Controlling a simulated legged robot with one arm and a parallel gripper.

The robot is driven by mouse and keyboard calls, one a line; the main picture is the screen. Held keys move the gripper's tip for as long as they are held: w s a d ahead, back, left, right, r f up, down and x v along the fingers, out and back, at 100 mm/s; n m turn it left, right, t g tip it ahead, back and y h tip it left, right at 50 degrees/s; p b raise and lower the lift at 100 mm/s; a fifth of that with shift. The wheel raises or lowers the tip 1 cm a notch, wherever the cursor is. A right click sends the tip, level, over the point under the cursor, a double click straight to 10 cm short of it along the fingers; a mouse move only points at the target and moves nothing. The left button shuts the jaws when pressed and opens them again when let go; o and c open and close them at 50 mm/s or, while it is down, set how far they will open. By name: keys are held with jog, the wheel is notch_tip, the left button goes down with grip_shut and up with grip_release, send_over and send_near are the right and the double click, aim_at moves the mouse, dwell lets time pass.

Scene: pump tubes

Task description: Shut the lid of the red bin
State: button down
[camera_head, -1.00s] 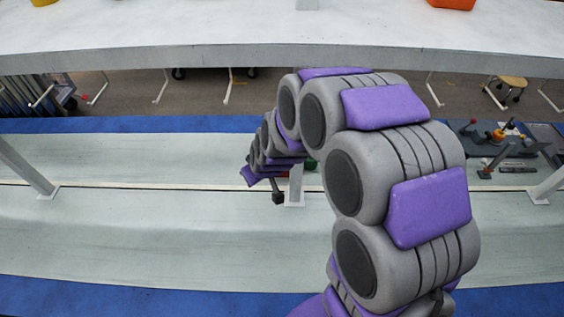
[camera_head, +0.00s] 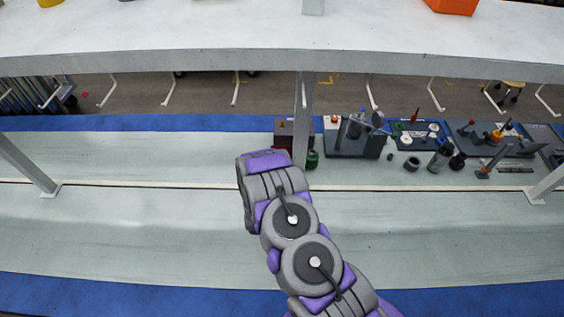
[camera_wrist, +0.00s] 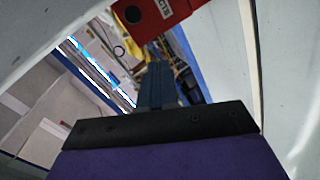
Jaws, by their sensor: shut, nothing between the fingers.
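A dark red box (camera_head: 285,142), likely the red bin, stands on the lower bench behind a white post, partly hidden by it and by my arm. In the wrist view, a bright red part with a white label and a dark round spot (camera_wrist: 150,14) fills the top centre, cut by the frame edge. I cannot tell how its lid stands. My gripper (camera_wrist: 158,68) points toward this red part, its fingers together and empty. Whether they touch it is unclear. In the head view the gripper is hidden behind my arm.
A white upper shelf (camera_head: 200,40) spans the view, with an orange-red container (camera_head: 452,5) at its right. A green jar (camera_head: 312,159) stands beside the dark red box. Trays of tools and parts (camera_head: 355,138) lie to the right. The lower bench is clear at left.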

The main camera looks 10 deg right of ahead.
jog(key=s+d+f+n+t+h, duration=0.1)
jog(key=s+d+f+n+t, duration=0.1)
jog(key=s+d+n+t, duration=0.15)
jog(key=b+x, duration=0.1)
jog(key=x, duration=1.3)
jog(key=shift+d+f, duration=0.25)
jog(key=shift+f, duration=0.15)
jog(key=shift+w+d+g, duration=0.1)
jog(key=shift+w+g, duration=0.05)
jog(key=shift+g, duration=0.1)
jog(key=shift+w+d+r+g+p, duration=0.1)
jog(key=shift+w+r+g+p, duration=0.25)
jog(key=shift+w+g+p, duration=0.65)
jog(key=shift+s, duration=0.3)
jog(key=shift+s+p, duration=0.1)
jog(key=shift+p, duration=0.25)
